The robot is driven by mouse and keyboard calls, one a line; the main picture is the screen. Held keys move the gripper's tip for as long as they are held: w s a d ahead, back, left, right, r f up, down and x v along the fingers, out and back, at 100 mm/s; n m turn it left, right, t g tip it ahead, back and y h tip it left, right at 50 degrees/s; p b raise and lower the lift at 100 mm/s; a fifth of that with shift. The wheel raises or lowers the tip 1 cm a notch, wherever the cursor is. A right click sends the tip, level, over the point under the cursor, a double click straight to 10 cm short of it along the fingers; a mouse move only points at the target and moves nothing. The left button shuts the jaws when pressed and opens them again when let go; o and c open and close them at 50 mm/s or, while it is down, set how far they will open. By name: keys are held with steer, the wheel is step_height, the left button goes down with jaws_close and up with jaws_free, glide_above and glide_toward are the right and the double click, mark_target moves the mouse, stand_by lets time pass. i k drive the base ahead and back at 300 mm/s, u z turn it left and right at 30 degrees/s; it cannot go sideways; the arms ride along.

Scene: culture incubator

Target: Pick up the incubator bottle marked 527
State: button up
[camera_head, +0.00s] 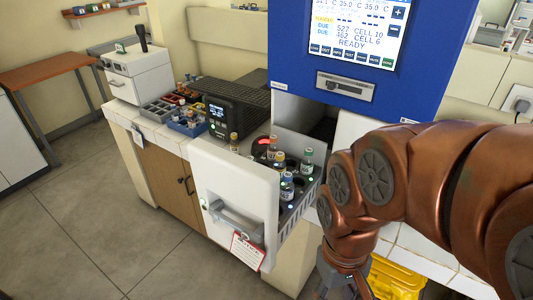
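The incubator drawer (237,190) is pulled out, with several small capped bottles standing upright in its dark rack. A brown-capped bottle (272,148) is at the back, a green-capped bottle (306,161) at the right. Another brown-capped bottle (279,162) is in the middle, and a bottle with a white and blue body (287,187) is nearest the front. Their labels are too small to read, so I cannot tell which is 527.
Red, green, white and blue lights show in the drawer rack. A red-edged tag (248,251) hangs below the drawer handle (237,222). A yellow bin (395,280) is below my arm. A black device (235,121) and trays of bottles stand on the left counter. The floor at left is clear.

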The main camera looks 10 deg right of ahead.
mark_target(273, 148)
steer(key=u, duration=1.3)
steer(key=i, duration=3.65)
steer(key=z, duration=3.9)
